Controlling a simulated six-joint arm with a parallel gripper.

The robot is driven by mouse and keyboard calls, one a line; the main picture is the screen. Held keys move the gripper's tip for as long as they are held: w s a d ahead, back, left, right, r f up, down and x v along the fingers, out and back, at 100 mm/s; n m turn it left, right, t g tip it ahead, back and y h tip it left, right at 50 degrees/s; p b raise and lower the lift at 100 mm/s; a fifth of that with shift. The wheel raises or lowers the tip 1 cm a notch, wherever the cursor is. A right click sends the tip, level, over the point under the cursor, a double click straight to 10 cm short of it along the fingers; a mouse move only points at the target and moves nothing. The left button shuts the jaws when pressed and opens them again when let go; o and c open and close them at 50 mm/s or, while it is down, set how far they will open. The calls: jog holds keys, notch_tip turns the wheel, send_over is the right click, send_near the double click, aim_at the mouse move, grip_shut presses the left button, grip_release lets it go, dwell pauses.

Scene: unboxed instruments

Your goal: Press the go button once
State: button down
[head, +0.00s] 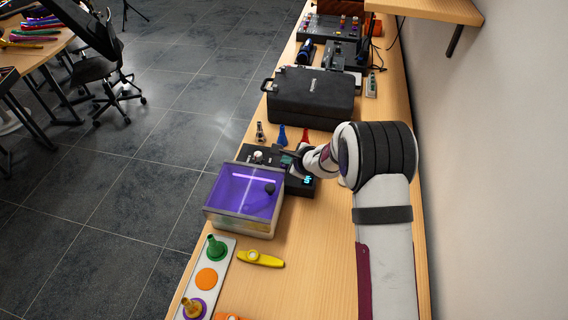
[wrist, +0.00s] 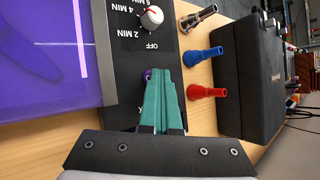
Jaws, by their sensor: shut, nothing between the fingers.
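A box with a clear purple-lit chamber (head: 243,193) and a black control panel (head: 250,151) stands on the bench; the panel also shows in the wrist view (wrist: 120,60). The panel has a white dial (head: 258,155) marked OFF and minutes, seen larger in the wrist view (wrist: 152,16). My gripper (wrist: 157,72) is shut and empty, its green fingers over the panel below the dial. A small purple round part (wrist: 147,75) shows beside the fingertips, partly covered by them. I cannot read a go label or tell whether the fingers touch it. A lit display (head: 307,180) is on the panel.
A yellow kazoo-like item (head: 260,259) and a white strip with cones (head: 205,284) lie nearer. The wall (head: 500,180) is at right.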

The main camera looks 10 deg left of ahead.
jog(key=shift+r, duration=0.7)
jog(key=shift+r, duration=2.55)
jog(key=s+d+r+n+g, duration=0.2)
jog(key=s+d+r+n, duration=0.15)
jog(key=s+r, duration=0.45)
jog(key=s+d+r+n+g, duration=0.25)
jog(key=s+r+n, duration=0.25)
jog(key=s, duration=0.7)
jog(key=s+d+f+n+g+h, duration=0.1)
jog(key=s+d+n+h, duration=0.1)
jog(key=s+d, duration=0.4)
jog(key=s+d+f+n+g+h, duration=0.1)
jog(key=s+d, duration=0.5)
jog(key=s, duration=0.9)
jog(key=shift+d+f+n+h, duration=0.3)
jog(key=shift+f+n+h, duration=0.1)
jog(key=shift+n+h, duration=0.35)
